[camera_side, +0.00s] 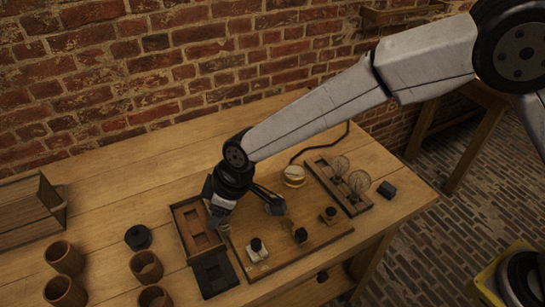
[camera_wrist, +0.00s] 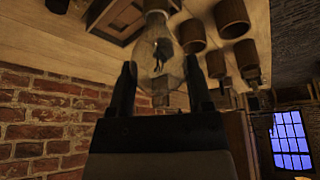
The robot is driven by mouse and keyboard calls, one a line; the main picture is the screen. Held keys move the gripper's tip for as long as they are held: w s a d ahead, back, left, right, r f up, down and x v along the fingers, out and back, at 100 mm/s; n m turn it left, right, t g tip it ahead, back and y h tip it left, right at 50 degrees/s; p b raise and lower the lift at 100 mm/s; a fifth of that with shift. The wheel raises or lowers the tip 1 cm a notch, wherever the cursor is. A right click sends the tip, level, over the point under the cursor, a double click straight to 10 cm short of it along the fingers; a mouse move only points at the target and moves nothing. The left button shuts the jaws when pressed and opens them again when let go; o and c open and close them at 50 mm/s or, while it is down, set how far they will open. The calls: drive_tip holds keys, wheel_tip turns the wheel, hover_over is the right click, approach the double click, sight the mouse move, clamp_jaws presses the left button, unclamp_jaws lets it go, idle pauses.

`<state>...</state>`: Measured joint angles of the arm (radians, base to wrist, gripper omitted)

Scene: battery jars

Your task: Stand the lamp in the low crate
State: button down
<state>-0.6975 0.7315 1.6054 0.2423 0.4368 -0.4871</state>
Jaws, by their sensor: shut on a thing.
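The lamp, a clear glass bulb (camera_wrist: 155,42), is between the two dark fingers of my gripper (camera_wrist: 160,78) in the wrist view. My gripper is shut on it. In the side view my gripper (camera_side: 222,206) is low over the table, at the right edge of a low wooden crate (camera_side: 180,219). The lamp cannot be made out clearly there. The crate is shallow, with a reddish inside and a square recess, and my gripper hides part of its right side. A crate (camera_wrist: 118,12) also shows at the top of the wrist view.
A wooden board (camera_side: 325,238) with small fittings lies right of my gripper. Behind it a rack (camera_side: 355,207) holds two clear bulbs. A dark square tray (camera_side: 216,275) lies before the crate. Several brown jars (camera_side: 65,257) and a taller box (camera_side: 28,222) stand at left.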

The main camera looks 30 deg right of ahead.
drive_tip(key=w+a+f, duration=0.5)
drive_tip(key=w+f, duration=0.2)
idle(0.5)
drive_tip(key=shift+f, duration=0.2)
drive_tip(key=shift+w+f, duration=0.1)
drive_tip(key=shift+f, duration=1.55)
drive_tip(key=shift+f, duration=0.15)
unclamp_jaws()
